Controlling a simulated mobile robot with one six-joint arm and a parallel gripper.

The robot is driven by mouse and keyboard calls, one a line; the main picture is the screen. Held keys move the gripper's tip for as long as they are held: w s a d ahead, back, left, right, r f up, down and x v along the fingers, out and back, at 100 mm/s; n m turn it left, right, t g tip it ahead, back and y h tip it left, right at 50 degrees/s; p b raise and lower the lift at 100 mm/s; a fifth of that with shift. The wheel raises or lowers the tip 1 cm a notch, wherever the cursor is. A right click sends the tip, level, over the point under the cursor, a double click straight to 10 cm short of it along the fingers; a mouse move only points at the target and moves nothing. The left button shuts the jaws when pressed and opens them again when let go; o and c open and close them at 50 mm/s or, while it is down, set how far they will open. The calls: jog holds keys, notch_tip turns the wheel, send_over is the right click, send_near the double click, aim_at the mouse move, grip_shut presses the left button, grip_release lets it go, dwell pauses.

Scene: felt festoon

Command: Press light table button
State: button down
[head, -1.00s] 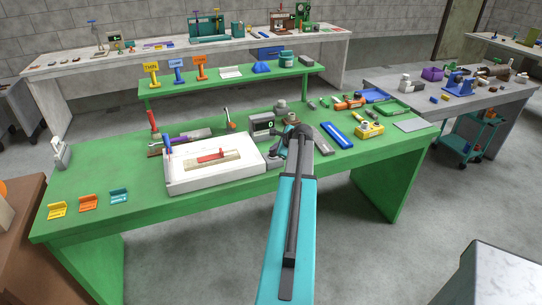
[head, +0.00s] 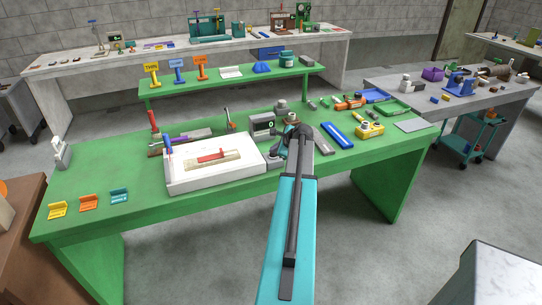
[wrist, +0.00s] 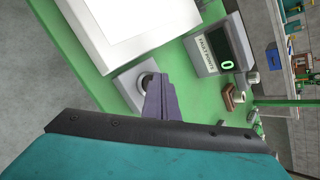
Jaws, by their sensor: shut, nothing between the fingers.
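The light table (head: 180,182) is a white box on the green bench, with a tan strip and a red piece on its top. Its white edge also shows in the wrist view (wrist: 150,38). Beside it, in the wrist view, is a small pale box (wrist: 128,78) with a round button (wrist: 147,77), partly hidden by my fingers. My gripper (wrist: 152,82) is shut and empty, its fingertips over the button. Whether they touch it I cannot tell. In the head view my arm hides most of the button box, and the fingers cannot be made out clearly.
A grey counter (head: 262,125) showing a green 0 stands close behind the button box.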

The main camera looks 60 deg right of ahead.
jog(key=shift+f, duration=0.15)
jog(key=shift+s+f, duration=0.1)
jog(key=shift+f, duration=0.2)
dwell(0.6)
jog(key=shift+r, duration=0.45)
jog(key=shift+r+p, duration=2.1)
jog(key=shift+r, duration=0.85)
